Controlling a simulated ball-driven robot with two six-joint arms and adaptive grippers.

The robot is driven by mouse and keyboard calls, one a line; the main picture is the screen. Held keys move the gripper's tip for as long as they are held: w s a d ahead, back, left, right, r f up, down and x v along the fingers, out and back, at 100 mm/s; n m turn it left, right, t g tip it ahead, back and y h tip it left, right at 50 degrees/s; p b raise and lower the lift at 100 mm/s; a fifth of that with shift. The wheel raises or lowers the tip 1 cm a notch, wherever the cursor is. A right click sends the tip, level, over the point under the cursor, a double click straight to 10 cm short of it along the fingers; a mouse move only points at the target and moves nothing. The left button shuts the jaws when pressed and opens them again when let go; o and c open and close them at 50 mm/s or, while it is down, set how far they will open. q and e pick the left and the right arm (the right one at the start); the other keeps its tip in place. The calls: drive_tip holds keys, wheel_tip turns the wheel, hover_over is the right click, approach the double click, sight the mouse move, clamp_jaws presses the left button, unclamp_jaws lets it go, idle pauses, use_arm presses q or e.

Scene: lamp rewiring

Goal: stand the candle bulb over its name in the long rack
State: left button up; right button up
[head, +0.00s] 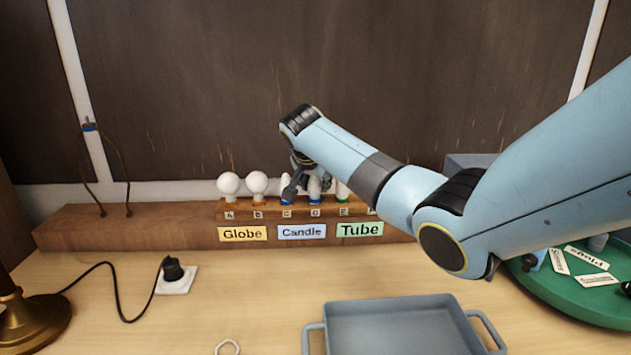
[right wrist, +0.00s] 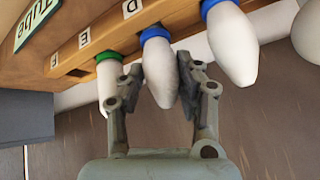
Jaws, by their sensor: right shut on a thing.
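In the right wrist view a white candle bulb (right wrist: 158,72) with a blue collar sits upright at the slot marked D of the long wooden rack (right wrist: 72,60). My right gripper (right wrist: 162,88) is shut on its glass, one finger on each side. In the head view this bulb (head: 314,187) and the gripper (head: 305,185) are at the rack above the blue Candle sign (head: 302,232). A second blue-collared candle bulb (right wrist: 232,45) stands at C, also over that sign, and shows in the head view (head: 286,190) partly behind a finger. My left gripper is not in view.
Two globe bulbs (head: 228,184) stand at A and B above the Globe sign (head: 242,234). A green-collared bulb (right wrist: 107,80) stands at E, near the Tube sign (head: 360,229). A grey tray (head: 395,308), green round tray (head: 575,300) and brass lamp base (head: 32,322) are on the table.

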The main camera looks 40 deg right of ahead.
drive_tip(key=shift+f, duration=0.15)
idle(0.6)
drive_tip(key=o, duration=1.1)
drive_tip(key=v, duration=1.2)
